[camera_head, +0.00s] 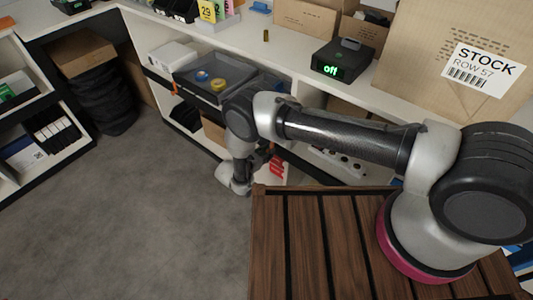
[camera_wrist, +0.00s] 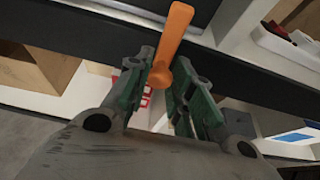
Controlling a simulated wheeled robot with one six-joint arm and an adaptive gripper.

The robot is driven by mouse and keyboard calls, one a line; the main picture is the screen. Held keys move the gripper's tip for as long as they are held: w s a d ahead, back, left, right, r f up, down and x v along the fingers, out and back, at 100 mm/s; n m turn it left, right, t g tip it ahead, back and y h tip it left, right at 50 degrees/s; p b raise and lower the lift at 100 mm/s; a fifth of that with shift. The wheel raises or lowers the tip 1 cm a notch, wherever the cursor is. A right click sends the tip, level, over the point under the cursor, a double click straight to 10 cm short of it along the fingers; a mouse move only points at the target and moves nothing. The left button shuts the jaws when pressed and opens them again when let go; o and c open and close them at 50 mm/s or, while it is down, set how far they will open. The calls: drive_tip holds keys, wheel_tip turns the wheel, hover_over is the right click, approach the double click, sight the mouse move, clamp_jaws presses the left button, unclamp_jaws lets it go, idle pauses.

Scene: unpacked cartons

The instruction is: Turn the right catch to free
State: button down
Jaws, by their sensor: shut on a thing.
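The orange catch (camera_wrist: 174,38) is a slim lever with a rounded lower end, seen in the wrist view in front of a dark panel edge. It slants, its upper end leaning right. My gripper (camera_wrist: 163,72) has its two green-padded fingers on either side of the catch's lower end and is shut on it. In the head view my arm hides most of the gripper and this catch. The dark grey tray (camera_head: 207,92) there holds a blue ring and a yellow ring.
A black box (camera_head: 343,62) with a green "off" display stands on the white counter (camera_head: 290,62). A large STOCK carton (camera_head: 425,45) stands at the right. A slatted wooden surface (camera_head: 310,240) lies under my arm. The grey floor (camera_head: 130,220) at left is clear.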

drive_tip(key=shift+m, duration=0.3)
drive_tip(key=shift+s+d+f+m+t+y, duration=0.15)
drive_tip(key=shift+m+t+y, duration=0.4)
drive_tip(key=shift+m+t, duration=1.1)
drive_tip(key=shift+s+d+f+m+t+y, duration=0.1)
drive_tip(key=shift+m+t+y, duration=0.45)
drive_tip(key=shift+m, duration=2)
drive_tip(key=shift+s+d+f+m+t+y, duration=0.15)
drive_tip(key=shift+m+t+y, duration=0.35)
drive_tip(key=shift+m+t, duration=1.15)
drive_tip(key=shift+w+m+g, duration=0.1)
drive_tip(key=shift+m+g, duration=0.35)
drive_tip(key=shift+m, duration=0.2)
drive_tip(key=c, duration=1.2)
unclamp_jaws()
drive_tip(key=shift+c, duration=0.2)
drive_tip(key=v, duration=0.7)
drive_tip(key=shift+s, duration=0.25)
drive_tip(key=shift+a, duration=0.1)
